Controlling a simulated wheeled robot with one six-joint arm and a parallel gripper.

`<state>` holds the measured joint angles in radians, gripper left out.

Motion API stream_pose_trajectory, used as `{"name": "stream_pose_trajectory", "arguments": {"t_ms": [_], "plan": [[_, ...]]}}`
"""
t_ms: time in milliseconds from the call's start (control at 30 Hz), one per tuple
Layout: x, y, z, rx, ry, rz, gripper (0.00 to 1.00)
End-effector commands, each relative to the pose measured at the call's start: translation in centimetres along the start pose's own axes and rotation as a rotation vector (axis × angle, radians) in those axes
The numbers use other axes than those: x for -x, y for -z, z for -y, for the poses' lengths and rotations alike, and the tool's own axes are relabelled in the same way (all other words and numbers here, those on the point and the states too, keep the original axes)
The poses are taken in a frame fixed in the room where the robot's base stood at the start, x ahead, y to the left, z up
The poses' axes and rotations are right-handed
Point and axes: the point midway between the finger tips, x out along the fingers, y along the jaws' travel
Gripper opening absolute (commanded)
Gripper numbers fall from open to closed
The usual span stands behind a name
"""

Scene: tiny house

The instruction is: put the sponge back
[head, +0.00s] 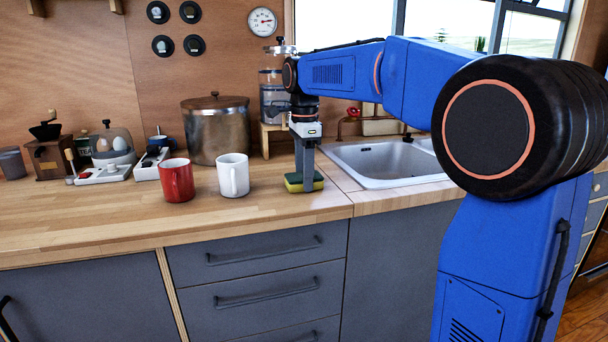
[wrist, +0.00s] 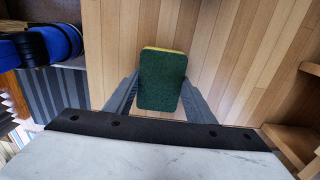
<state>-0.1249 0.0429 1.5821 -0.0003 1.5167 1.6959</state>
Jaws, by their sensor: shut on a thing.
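The sponge (head: 295,186) is yellow with a dark green scouring side. It is at the wooden counter, just left of the sink. My gripper (head: 306,186) points straight down and is shut on the sponge. In the wrist view the sponge (wrist: 163,80) shows its green face between the two grey fingers of my gripper (wrist: 160,92), with a yellow edge at the far side. The sponge looks level and very low over the counter; I cannot tell whether it touches the wood.
A white mug (head: 233,176) and a red mug (head: 177,181) stand left of the gripper. A large metal pot (head: 216,135) and a water dispenser (head: 272,95) stand behind. The sink (head: 385,163) is to the right. The counter's front strip (head: 120,228) is clear.

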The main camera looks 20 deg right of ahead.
Motion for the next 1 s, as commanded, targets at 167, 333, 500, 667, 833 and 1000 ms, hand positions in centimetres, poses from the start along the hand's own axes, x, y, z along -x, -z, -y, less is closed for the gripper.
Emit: {"name": "stream_pose_trajectory", "arguments": {"t_ms": [167, 333, 500, 667, 833, 1000], "plan": [[-0.1, 0.0, 0.0, 0.000, 0.000, 0.000, 0.68], [-0.1, 0.0, 0.0, 0.000, 0.000, 0.000, 0.68], [0.5, 0.0, 0.0, 0.000, 0.001, 0.000, 0.68], [2.5, 0.0, 0.1, 0.000, 0.003, 0.000, 0.68], [5.8, 0.0, 0.1, 0.000, 0.003, 0.000, 0.68], [8.9, 0.0, 0.1, 0.000, 0.002, 0.000, 0.68]]}}
